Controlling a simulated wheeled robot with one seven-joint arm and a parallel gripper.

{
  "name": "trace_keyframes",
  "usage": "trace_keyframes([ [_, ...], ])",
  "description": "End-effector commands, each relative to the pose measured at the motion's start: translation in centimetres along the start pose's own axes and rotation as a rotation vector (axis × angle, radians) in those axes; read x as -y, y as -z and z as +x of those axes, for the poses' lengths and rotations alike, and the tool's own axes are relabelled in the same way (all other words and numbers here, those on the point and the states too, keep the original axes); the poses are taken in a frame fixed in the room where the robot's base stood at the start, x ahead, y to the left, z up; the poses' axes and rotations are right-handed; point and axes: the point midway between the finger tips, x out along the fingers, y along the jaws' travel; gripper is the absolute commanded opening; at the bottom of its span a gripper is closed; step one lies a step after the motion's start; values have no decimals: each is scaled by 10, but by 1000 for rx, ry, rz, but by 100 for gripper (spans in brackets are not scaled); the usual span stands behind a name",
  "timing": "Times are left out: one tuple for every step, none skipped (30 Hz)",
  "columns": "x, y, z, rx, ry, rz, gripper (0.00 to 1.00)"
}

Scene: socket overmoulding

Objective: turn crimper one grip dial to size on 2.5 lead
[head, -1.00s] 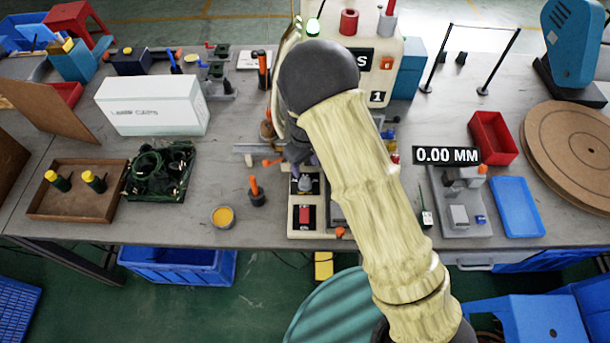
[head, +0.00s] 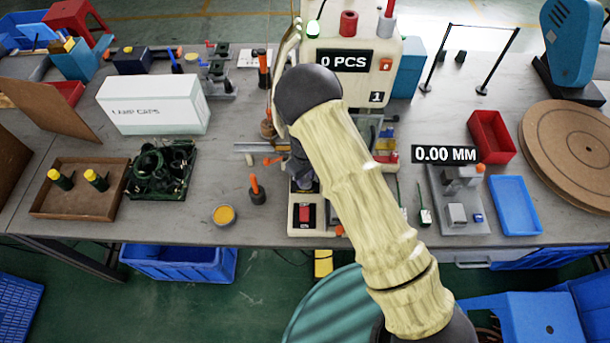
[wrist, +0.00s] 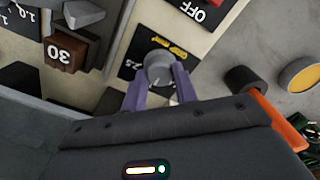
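The grip dial (wrist: 158,66) is a grey round knob on a black plate with yellow lettering, seen in the wrist view. A white "2.5" mark shows to the left of the knob. My gripper (wrist: 160,80) has its two purple fingers on either side of the knob, close against it, with no clear gap. The crimper (head: 335,60) is the cream machine reading "0 PCS" and marked "1" in the head view. There my arm and wrist hide the dial and most of my fingers.
A red switch marked "OFF" (wrist: 205,8) and a brown block marked "30" (wrist: 66,52) are near the dial. An orange-handled tool (head: 256,190) and a cup of yellow material (head: 224,215) stand left of the crimper. A gauge reads "0.00 MM" (head: 445,154) at right.

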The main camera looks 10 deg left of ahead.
Motion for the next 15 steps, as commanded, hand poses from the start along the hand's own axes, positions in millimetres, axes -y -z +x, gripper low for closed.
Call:
trace_keyframes([
  [0,0,0,0,0,0,12],
  [0,0,0,0,0,0,6],
  [0,0,0,0,0,0,6],
  [0,0,0,0,0,0,6],
  [0,0,0,0,0,0,6],
  [0,0,0,0,0,2,6],
  [0,0,0,0,0,3,6],
  [0,0,0,0,0,5,6],
  [0,0,0,0,0,9,6],
  [0,0,0,0,0,14,6],
  [0,0,0,0,0,19,6],
  [0,0,0,0,0,27,6],
  [0,0,0,0,0,34,6],
  [0,0,0,0,0,43,6],
  [0,0,0,0,0,56,6],
])
